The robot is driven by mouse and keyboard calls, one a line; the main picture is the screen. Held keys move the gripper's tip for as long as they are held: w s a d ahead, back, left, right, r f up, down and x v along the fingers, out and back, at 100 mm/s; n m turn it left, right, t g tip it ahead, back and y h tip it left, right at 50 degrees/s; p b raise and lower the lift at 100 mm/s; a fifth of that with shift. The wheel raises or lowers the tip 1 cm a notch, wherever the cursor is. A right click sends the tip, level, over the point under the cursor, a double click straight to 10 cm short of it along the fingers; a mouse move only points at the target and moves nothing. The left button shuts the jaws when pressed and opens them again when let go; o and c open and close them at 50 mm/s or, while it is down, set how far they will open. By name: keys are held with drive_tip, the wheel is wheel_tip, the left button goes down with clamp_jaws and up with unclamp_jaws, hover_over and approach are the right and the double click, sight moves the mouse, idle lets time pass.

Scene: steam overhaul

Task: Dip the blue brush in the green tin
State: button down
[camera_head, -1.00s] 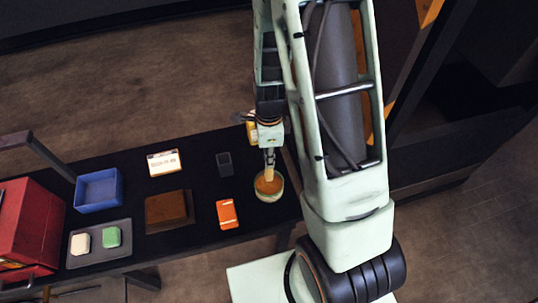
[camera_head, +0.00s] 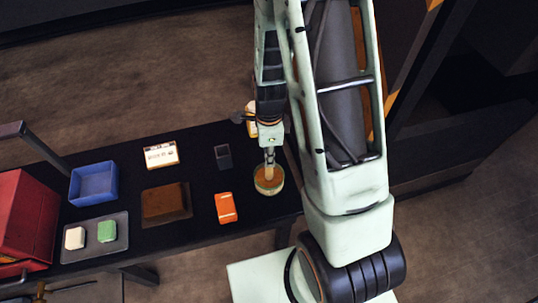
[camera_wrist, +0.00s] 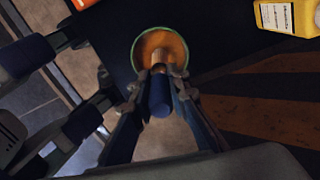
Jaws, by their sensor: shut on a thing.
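My gripper (camera_wrist: 160,74) is shut on the blue brush (camera_wrist: 160,98), whose blue handle end faces the wrist camera. The green tin (camera_wrist: 136,46) shows in the wrist view as a round tin with a green rim and orange contents. The brush's pale lower part points into the tin's opening, over the orange contents. Whether the tip touches the contents is hard to tell. In the head view my gripper (camera_head: 269,155) is directly above the tin (camera_head: 269,192) near the table's right end.
An orange box (camera_head: 226,208), a dark cup (camera_head: 223,157) and a brown block (camera_head: 166,203) stand left of the tin. A yellow container (camera_wrist: 288,16) is close by. Farther left are a blue bin (camera_head: 93,198), a grey tray (camera_head: 93,251) and a red case (camera_head: 22,215).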

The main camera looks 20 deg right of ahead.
drive_tip(key=shift+s+f+b, duration=0.1)
drive_tip(key=shift+f+b, duration=0.4)
drive_tip(key=shift+f, duration=0.1)
idle(1.4)
drive_tip(key=shift+r, duration=0.1)
wheel_tip(320, 180, up, 7)
drive_tip(key=p, duration=0.6)
idle(0.8)
